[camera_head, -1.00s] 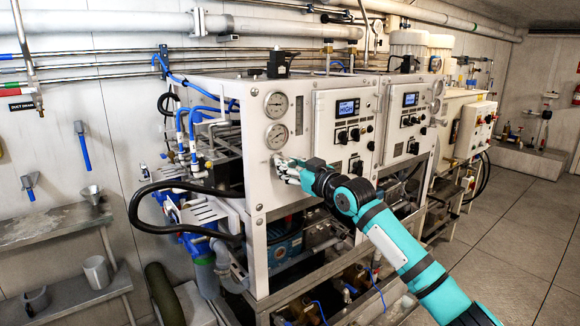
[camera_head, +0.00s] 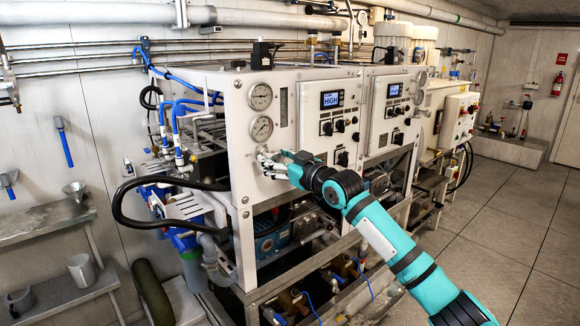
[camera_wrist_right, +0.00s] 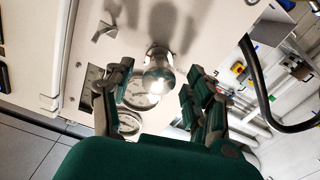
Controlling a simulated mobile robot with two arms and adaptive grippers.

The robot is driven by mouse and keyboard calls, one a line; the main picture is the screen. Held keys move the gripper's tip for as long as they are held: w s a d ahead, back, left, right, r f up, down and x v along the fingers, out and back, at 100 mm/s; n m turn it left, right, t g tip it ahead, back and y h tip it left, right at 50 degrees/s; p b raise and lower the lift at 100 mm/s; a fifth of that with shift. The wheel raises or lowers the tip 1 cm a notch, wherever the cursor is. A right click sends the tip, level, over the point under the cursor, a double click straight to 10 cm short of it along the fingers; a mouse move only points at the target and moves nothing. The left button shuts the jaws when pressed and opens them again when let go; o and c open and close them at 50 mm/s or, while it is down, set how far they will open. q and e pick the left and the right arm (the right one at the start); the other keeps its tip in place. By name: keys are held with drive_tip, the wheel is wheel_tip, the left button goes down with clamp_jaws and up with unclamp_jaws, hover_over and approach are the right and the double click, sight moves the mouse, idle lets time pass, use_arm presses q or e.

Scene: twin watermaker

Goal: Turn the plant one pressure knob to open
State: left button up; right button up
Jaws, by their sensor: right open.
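A round shiny metal knob (camera_wrist_right: 158,76) sticks out of the white front panel (camera_head: 242,128) of the left plant, below two round gauges. In the wrist view it lies between the spread fingers of my right gripper (camera_wrist_right: 160,72). A gap shows on both sides of the knob, so the fingers are around it without visible grip. In the head view my right gripper (camera_head: 268,162) is close against the panel, just under the lower gauge (camera_head: 262,129), and mostly hides the knob. My left gripper is in no view.
Beside the gauges is a control box with a lit display (camera_head: 332,98) and several black switches. A black hose (camera_head: 135,222) curves out at the left. A metal shelf (camera_head: 50,222) stands against the left wall. The floor at right is clear.

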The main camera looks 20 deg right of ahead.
drive_tip(key=v, duration=1.1)
drive_tip(key=shift+s, duration=0.1)
